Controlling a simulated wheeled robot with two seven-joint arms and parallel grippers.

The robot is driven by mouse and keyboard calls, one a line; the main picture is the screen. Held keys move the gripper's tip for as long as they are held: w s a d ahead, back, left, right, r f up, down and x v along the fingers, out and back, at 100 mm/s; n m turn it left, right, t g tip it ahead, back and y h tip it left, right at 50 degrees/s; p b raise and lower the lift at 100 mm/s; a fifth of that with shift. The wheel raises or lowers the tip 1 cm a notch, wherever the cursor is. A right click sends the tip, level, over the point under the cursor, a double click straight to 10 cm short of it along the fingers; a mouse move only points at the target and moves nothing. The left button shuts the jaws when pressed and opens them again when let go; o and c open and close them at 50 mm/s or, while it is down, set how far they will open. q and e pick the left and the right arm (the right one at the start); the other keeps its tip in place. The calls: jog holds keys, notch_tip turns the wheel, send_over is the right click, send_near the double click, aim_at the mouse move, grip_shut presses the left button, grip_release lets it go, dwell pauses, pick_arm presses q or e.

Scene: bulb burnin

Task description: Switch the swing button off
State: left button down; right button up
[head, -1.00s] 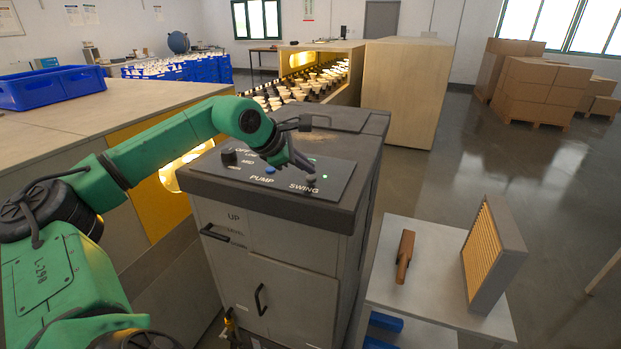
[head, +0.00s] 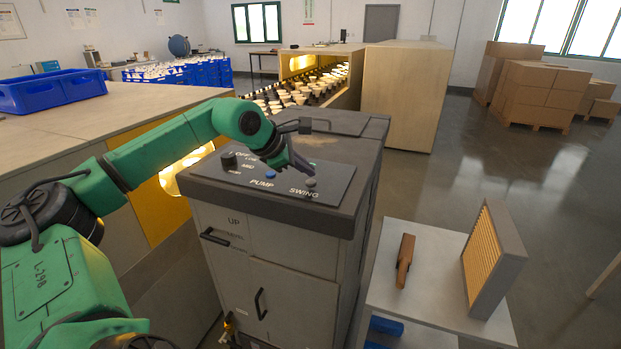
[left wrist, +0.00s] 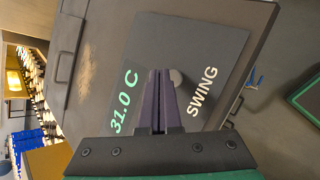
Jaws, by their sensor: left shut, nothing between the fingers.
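The grey swing button (head: 310,183) is on the dark control panel (head: 335,176) on top of the cabinet, by the printed word SWING. No lit lamp shows beside it. My left gripper (head: 307,170) is shut and empty, with its purple fingers pointing down right at the button. In the left wrist view, the fingertips (left wrist: 160,73) are just left of the round grey button (left wrist: 176,77) and overlap its edge. I cannot tell whether they touch it. My right gripper is out of view.
A blue pump button (head: 270,174) and a black knob (head: 229,159) share the panel. A green 31.0 C readout (left wrist: 124,102) shows in the wrist view. A side table (head: 425,285) with a filter and a brown tool stands at the right.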

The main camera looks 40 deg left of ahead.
pick_arm(q)
notch_tip(320, 180, up, 6)
jog(key=p, duration=0.5)
